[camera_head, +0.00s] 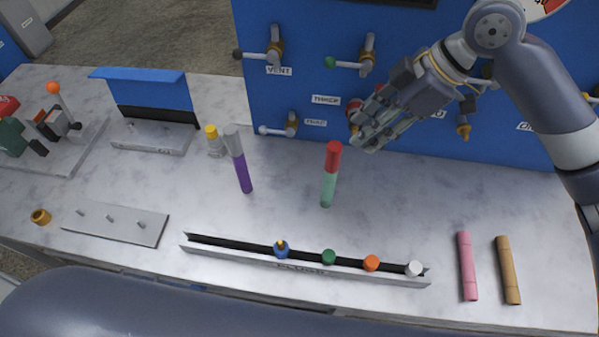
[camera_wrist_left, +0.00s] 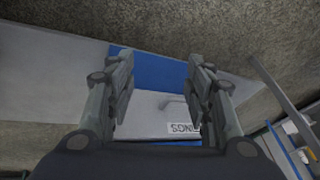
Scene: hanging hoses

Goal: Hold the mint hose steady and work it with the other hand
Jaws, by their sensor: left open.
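The mint hose (camera_head: 328,190) is a short mint-green tube with a red upper part, upright and slightly tilted over the marble counter in the head view. My right gripper (camera_head: 360,128) is above and to the right of it, apart from it, in front of the blue panel. Its fingers are seen side-on and overlap, so I cannot tell whether they are apart. My left gripper (camera_wrist_left: 165,88) shows in the left wrist view, open with nothing between its fingers. It is out of the head view. The mint hose does not show in the left wrist view.
A purple tube with a grey top (camera_head: 242,175) is left of the mint hose. A rail with coloured knobs (camera_head: 310,272) lies in front. Pink (camera_head: 467,266) and tan (camera_head: 508,270) tubes lie at right. The blue panel (camera_head: 300,100) with valve handles stands behind.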

